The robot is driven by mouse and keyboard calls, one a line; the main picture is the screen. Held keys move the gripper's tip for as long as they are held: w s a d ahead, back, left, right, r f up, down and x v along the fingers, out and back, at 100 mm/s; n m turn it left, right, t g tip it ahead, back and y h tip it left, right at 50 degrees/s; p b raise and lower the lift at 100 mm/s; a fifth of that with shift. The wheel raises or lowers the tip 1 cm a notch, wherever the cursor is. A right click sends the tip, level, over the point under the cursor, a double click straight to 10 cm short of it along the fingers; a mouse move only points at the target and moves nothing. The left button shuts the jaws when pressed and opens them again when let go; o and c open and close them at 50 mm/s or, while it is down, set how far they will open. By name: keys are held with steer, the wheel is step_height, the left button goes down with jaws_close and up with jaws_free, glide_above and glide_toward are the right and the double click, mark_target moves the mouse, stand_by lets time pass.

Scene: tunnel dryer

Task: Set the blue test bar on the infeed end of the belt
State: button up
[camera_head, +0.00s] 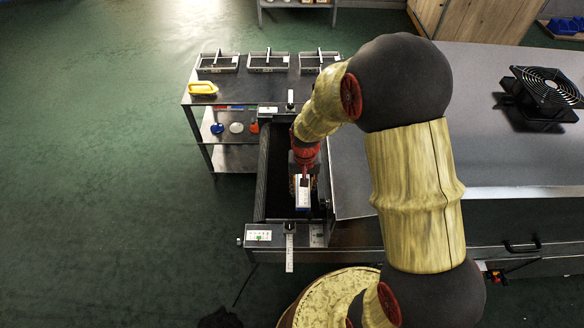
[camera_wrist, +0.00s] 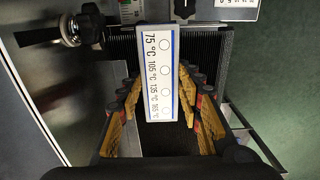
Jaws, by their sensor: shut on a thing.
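The blue test bar (camera_head: 303,193) has a white label face and blue edges. In the wrist view the bar (camera_wrist: 158,70) shows temperature figures and a row of round spots. My gripper (camera_head: 303,178) is shut on it, with yellow-padded fingers on both sides in the wrist view (camera_wrist: 161,112). The gripper and bar are over the dark belt (camera_head: 274,180) at the infeed end, between the side plates. The ribbed belt shows behind the bar in the wrist view (camera_wrist: 211,62). I cannot tell whether the bar touches the belt.
A metal table (camera_head: 240,98) behind the belt carries several trays (camera_head: 268,62) and a yellow item (camera_head: 202,88). A bracket with a scale (camera_head: 289,246) stands at the near side. The dryer housing (camera_head: 480,150) with a fan (camera_head: 545,90) is to the right. Floor at left is clear.

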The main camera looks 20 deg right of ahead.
steer(key=w+f, duration=0.3)
steer(key=w, duration=0.1)
steer(key=w+f+b, duration=0.1)
steer(key=w+f, duration=0.2)
steer(key=w, duration=0.1)
steer(key=w+a+f, duration=0.1)
steer(key=w+f, duration=0.1)
steer(key=w, duration=0.2)
steer(key=shift+w+a+f+b, duration=0.1)
steer(key=shift+f+b, duration=0.2)
steer(key=shift+f, duration=0.1)
steer(key=shift+w+f, duration=0.2)
steer(key=shift+f, duration=0.2)
steer(key=shift+w+f+b, duration=0.1)
steer(key=shift+f+b, duration=0.2)
steer(key=shift+f, duration=1.2)
steer(key=shift+f, duration=0.15)
steer(key=o, duration=1.2)
